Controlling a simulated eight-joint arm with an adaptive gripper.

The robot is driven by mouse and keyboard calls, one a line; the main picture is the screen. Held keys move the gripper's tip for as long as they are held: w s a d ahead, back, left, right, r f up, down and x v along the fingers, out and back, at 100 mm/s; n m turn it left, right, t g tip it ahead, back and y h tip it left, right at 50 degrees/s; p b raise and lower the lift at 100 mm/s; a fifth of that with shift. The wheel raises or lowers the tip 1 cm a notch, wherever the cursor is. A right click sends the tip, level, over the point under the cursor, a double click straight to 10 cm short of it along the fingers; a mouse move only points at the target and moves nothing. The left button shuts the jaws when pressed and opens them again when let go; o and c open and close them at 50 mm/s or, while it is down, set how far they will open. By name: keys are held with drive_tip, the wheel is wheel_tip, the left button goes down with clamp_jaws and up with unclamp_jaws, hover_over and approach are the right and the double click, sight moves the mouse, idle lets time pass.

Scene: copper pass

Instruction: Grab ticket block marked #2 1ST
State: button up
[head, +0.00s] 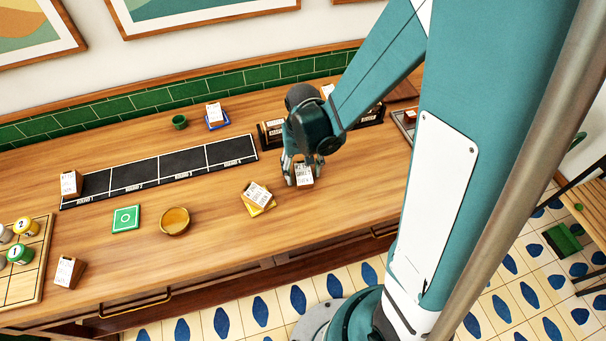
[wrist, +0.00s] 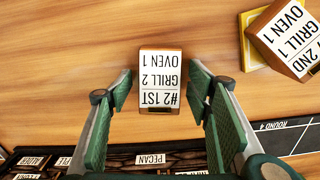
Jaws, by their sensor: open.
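The ticket block marked #2 1ST, GRILL 2, OVEN 1 (wrist: 160,82) is a wooden block with a white label face, standing on the wooden counter. It also shows below my gripper in the head view (head: 304,178). My gripper (wrist: 160,95) is open, with one green-padded finger on each side of the block's near end. Small gaps show between pads and block. In the head view my gripper (head: 303,171) is low over the counter at the block, hiding part of it.
Another ticket block (wrist: 288,40) rests on a yellow base (wrist: 257,52) close by. A dark labelled rack (wrist: 120,160) and the black round strip (head: 183,163) lie behind. A bowl (head: 174,224) and green coaster (head: 126,218) are farther left. Counter in front is clear.

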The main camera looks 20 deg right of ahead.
sight(303, 171)
drive_tip(key=shift+f, duration=0.25)
idle(0.4)
drive_tip(key=c, duration=1)
drive_tip(key=shift+r, duration=0.2)
drive_tip(key=shift+r+p, duration=0.65)
drive_tip(key=shift+r, duration=4.2)
